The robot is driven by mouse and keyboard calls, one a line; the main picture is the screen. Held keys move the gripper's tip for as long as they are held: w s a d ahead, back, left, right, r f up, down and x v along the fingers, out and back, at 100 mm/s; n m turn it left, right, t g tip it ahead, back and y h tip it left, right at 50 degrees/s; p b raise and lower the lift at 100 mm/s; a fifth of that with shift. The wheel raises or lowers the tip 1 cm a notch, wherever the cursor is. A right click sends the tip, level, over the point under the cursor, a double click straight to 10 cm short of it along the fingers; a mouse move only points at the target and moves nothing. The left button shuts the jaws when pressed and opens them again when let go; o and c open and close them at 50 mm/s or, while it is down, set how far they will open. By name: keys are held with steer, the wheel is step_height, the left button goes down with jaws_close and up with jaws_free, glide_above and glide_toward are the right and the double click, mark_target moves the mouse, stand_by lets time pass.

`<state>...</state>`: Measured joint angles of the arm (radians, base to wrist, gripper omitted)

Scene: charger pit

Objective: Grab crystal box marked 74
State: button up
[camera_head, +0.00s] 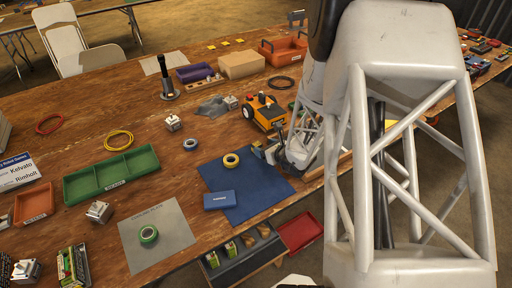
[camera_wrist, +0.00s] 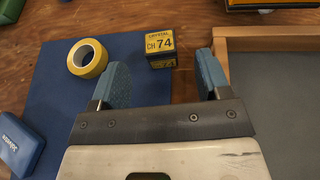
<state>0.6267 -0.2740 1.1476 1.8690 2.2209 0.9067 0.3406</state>
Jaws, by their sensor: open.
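The small crystal box (camera_wrist: 159,44), black and yellow with "CRYSTAL" and "CH 74" on it, sits at the right edge of the blue mat (camera_wrist: 52,110) in the wrist view. My gripper (camera_wrist: 162,70) is open and empty. Its two blue-grey fingers stand left and right of the box's line, with the box in the gap near the fingertips. The left finger is nearer to the box than the right one. In the head view my gripper (camera_head: 268,150) is over the right part of the blue mat (camera_head: 247,201), and the box cannot be made out clearly there.
A yellow tape roll (camera_wrist: 87,58) lies close left of the left finger. A blue case (camera_wrist: 19,144) lies farther left. A wood-edged grey tray (camera_wrist: 224,46) is close to the right finger. An orange wheeled robot (camera_head: 265,112) stands behind my gripper.

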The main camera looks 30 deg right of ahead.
mark_target(258, 145)
stand_by(0.3)
steer(key=shift+x, duration=1.3)
steer(key=shift+x, duration=2.6)
steer(key=c, duration=1)
